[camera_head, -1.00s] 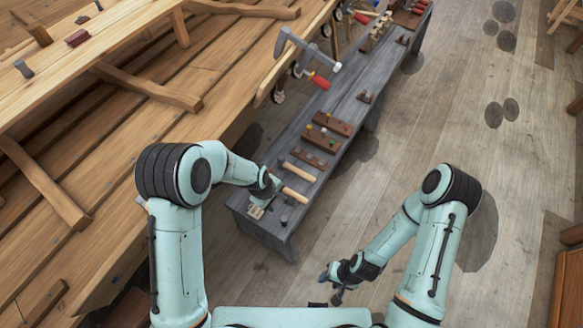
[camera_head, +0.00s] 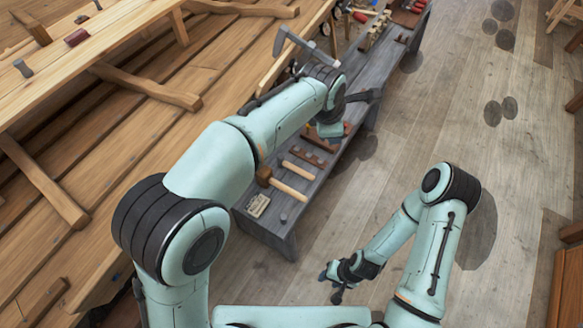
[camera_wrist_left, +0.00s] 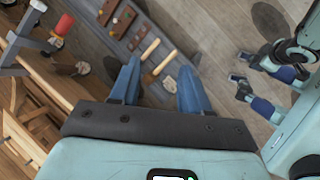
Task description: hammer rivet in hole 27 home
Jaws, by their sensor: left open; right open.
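My left gripper (camera_head: 350,115) is open and empty above the middle of the grey bench; its two blue fingers (camera_wrist_left: 158,85) show apart in the left wrist view. A wooden-handled hammer or mallet (camera_head: 290,190) lies on the near end of the bench, below and nearer than the left gripper. A second wooden handle (camera_head: 300,171) lies beside it. Both handles also show in the left wrist view, beyond the fingertips. My right gripper (camera_head: 337,283) is open and empty, low over the floor side. I cannot make out hole 27 or its rivet on the planked hull (camera_head: 90,130).
The grey bench (camera_head: 272,228) runs along the hull and carries a small pale block (camera_head: 257,205), dark wooden trays and tools. A grey clamp (camera_head: 300,45) stands at the hull edge. A grey piece (camera_head: 23,68) and dark red piece (camera_head: 76,37) lie on a plank.

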